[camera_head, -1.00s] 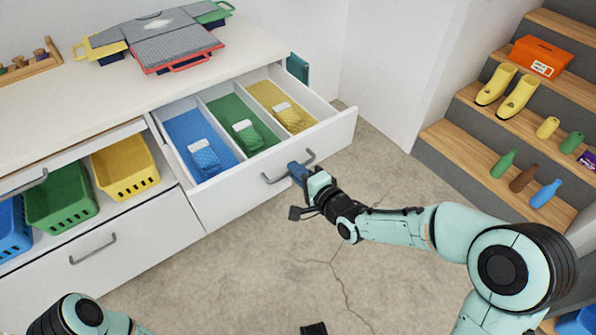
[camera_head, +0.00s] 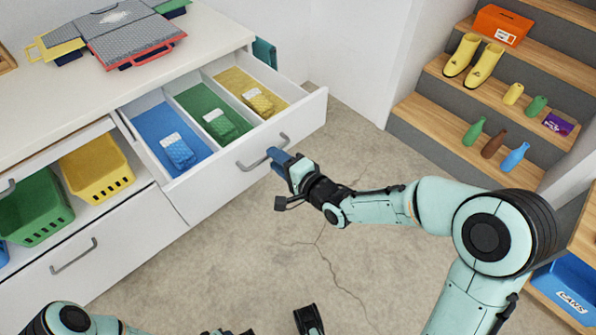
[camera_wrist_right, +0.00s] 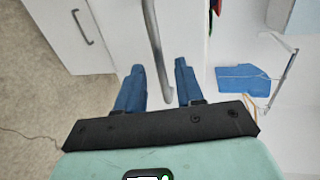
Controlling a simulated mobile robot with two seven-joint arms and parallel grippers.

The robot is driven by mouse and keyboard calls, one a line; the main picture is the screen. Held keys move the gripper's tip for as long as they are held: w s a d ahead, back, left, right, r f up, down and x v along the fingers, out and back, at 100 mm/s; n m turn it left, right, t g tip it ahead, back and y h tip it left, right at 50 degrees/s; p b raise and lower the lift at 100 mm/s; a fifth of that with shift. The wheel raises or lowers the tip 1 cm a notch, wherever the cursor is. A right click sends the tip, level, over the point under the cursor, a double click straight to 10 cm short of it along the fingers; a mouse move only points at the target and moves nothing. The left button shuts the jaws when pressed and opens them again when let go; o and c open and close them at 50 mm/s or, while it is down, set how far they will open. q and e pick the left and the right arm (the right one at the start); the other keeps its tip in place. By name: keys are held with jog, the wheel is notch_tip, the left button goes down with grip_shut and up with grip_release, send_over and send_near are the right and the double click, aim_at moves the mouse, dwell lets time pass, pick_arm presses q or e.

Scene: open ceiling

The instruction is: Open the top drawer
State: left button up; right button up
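The top drawer (camera_head: 232,165) is pulled out from the white cabinet. Its blue, green and yellow compartments show, each with a small packet in it. Its grey bar handle (camera_head: 250,160) is on the front panel. My right gripper (camera_head: 274,156) is at the right part of this handle. In the right wrist view its two blue fingers (camera_wrist_right: 162,82) stand apart, and the handle (camera_wrist_right: 152,35) runs down into the gap between them. Whether they touch it I cannot tell. My left arm shows at the bottom left; its gripper is not clearly visible.
A lower drawer (camera_head: 120,250) is shut, below a shelf with yellow (camera_head: 97,168) and green (camera_head: 38,205) baskets. Folded boxes (camera_head: 130,38) lie on the cabinet top. Steps with boots (camera_head: 475,62) and bottles stand at the right. The floor (camera_head: 240,265) before the cabinet is clear.

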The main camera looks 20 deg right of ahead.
pick_arm(q)
jog(key=shift+g+h, duration=0.4)
jog(key=shift+g, duration=0.2)
jog(key=s+r, duration=0.1)
jog(key=s+d+r+p, duration=0.2)
jog(key=s, duration=0.1)
pick_arm(e)
jog(key=v, duration=1.1)
pick_arm(q)
jog(key=shift+r+p, duration=0.2)
jog(key=shift+p, duration=0.1)
pick_arm(e)
jog(key=shift+s+f, duration=0.1)
